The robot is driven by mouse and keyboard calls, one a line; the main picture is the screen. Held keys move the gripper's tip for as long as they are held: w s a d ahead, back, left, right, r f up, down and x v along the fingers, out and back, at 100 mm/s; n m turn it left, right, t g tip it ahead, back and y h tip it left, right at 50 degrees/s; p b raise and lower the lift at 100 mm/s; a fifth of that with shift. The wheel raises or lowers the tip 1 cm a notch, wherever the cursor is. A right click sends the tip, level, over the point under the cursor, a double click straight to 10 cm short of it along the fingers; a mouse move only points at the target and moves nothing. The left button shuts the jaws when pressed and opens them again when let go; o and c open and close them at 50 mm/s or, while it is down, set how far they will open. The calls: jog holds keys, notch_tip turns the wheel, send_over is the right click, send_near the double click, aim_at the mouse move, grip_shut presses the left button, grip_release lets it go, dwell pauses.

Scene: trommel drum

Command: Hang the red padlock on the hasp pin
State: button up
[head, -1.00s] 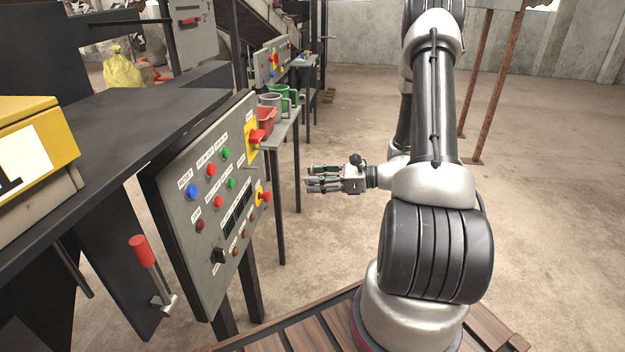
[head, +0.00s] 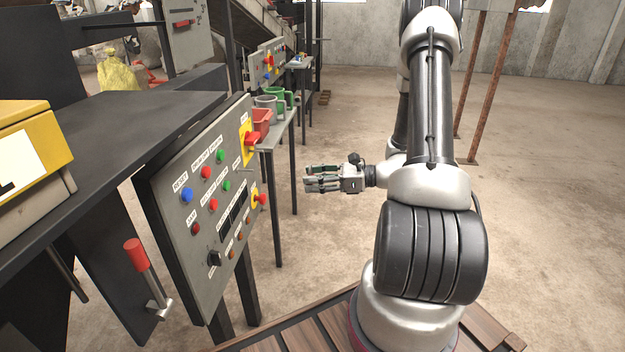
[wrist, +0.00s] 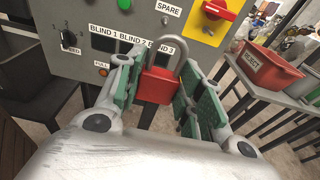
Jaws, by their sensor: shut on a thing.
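The red padlock (wrist: 157,86) is held between the green-padded fingers of my gripper (wrist: 160,92) in the wrist view. Its grey shackle (wrist: 167,55) points up, tilted a little, in front of the grey control panel (wrist: 105,15). In the head view my gripper (head: 322,179) is level and points left, apart from the panel (head: 170,225); I cannot make out the padlock there. A red switch on a yellow plate is on the panel in the head view (head: 250,141) and the wrist view (wrist: 214,9).
A red reject bin (wrist: 268,72) stands on a grey table right of the panel. A lever with a red handle (head: 135,254) stands at the panel's lower left. Open floor lies right of my arm.

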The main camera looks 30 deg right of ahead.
jog(key=shift+f+v, duration=0.15)
jog(key=shift+v, duration=0.75)
jog(key=shift+f+v, duration=0.1)
jog(key=shift+v, duration=0.85)
jog(key=shift+d, duration=0.1)
jog(key=shift+f+v, duration=0.2)
jog(key=shift+v, duration=1.25)
jog(key=shift+f+v, duration=0.2)
jog(key=shift+v, duration=1.25)
jog(key=shift+s, duration=0.1)
